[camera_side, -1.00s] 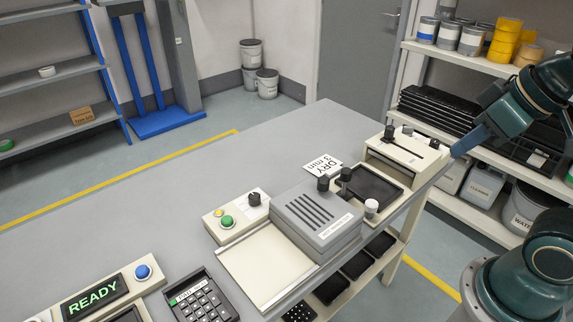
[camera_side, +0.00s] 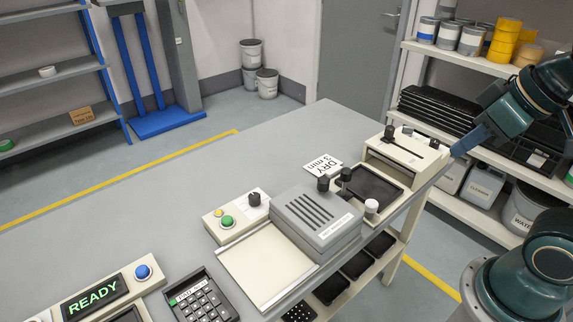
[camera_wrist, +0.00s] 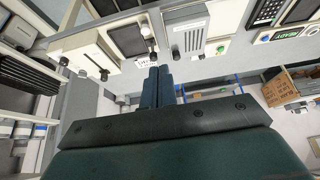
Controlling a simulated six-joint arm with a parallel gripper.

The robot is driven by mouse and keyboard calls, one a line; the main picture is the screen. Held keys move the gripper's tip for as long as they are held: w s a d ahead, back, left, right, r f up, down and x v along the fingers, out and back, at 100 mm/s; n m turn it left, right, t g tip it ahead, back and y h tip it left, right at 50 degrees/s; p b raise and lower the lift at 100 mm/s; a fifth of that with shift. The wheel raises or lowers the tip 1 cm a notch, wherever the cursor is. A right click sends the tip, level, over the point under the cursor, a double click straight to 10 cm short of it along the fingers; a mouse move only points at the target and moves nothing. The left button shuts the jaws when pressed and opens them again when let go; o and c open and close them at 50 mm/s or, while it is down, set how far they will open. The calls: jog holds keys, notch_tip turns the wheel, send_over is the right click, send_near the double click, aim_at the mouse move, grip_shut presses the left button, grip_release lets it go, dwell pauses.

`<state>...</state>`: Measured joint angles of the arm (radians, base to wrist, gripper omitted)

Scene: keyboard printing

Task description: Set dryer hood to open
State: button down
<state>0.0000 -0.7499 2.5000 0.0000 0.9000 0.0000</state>
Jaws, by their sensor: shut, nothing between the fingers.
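The dryer hood (camera_side: 318,222) is a grey box with dark slots on top and a label on its front edge. It sits at the back right end of a cream bed (camera_side: 268,265), whose front left part is uncovered. A black knob (camera_side: 323,184) stands at the hood's far edge. The hood also shows in the wrist view (camera_wrist: 187,38). My gripper (camera_side: 458,149) is shut and empty, off the right end of the table, well apart from the hood. Its blue fingers also show in the wrist view (camera_wrist: 156,70).
A control box (camera_side: 236,215) with a green button and dark knob stands left of the hood. A dark tray unit (camera_side: 372,187) and a cream slider machine (camera_side: 405,155) stand to its right. A keypad (camera_side: 203,297) and READY display (camera_side: 93,297) are front left. The rear tabletop is clear.

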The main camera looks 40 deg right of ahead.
jog(key=c, duration=1.3)
grip_release()
jog(key=shift+w, duration=0.15)
jog(key=shift+c, duration=0.2)
jog(key=shift+o, duration=1.1)
jog(key=shift+w+r, duration=0.15)
jog(key=shift+w, duration=0.05)
jog(key=m+g, duration=0.5)
jog(key=g, duration=0.1)
send_over(324, 179)
notch_tip(324, 179, down, 8)
notch_tip(324, 179, down, 14)
